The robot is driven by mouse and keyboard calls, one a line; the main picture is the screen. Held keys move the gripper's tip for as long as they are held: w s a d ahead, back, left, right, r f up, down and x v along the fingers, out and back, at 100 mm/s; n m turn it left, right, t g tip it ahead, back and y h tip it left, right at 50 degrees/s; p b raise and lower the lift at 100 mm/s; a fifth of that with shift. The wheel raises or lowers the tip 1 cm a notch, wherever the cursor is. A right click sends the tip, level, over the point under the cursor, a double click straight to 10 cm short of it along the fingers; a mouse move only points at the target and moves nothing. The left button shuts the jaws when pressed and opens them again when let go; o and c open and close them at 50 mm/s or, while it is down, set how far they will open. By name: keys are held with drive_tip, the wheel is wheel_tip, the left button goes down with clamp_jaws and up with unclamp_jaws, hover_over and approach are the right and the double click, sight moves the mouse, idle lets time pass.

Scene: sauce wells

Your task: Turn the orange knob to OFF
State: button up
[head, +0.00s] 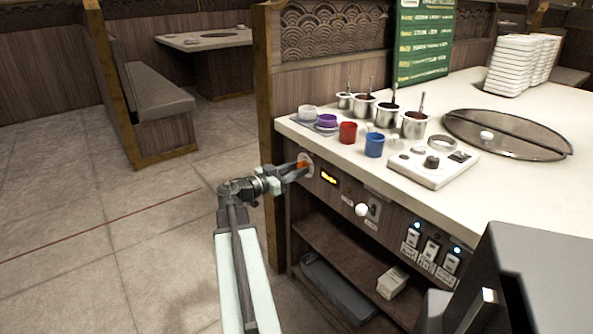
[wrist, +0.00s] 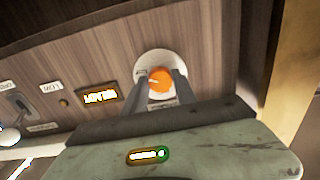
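The orange knob (wrist: 160,81) sits on a round pale dial plate (wrist: 150,62) on the wooden front panel of the counter. In the head view, the knob (head: 302,165) shows at the left end of the panel, partly covered by my fingers. My gripper (wrist: 158,84) has its two fingers on either side of the knob, spread apart at about the knob's width. The fingertips reach the knob's lower part; I cannot tell whether they touch it. The markings on the dial are too small to read, so the knob's setting is unclear.
A lit yellow display (head: 328,178) is right of the knob, then a lever with a white ball (head: 361,209). Several switches (head: 430,248) are farther right. Cups and sauce wells stand on the countertop (head: 470,195) above. A wooden post (head: 268,130) is close on the left.

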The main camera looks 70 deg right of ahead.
clamp_jaws()
drive_tip(key=shift+n, duration=0.4)
drive_tip(key=shift+a+r+n, duration=0.1)
drive_tip(key=shift+n, duration=11.5)
drive_tip(key=o, duration=1.1)
unclamp_jaws()
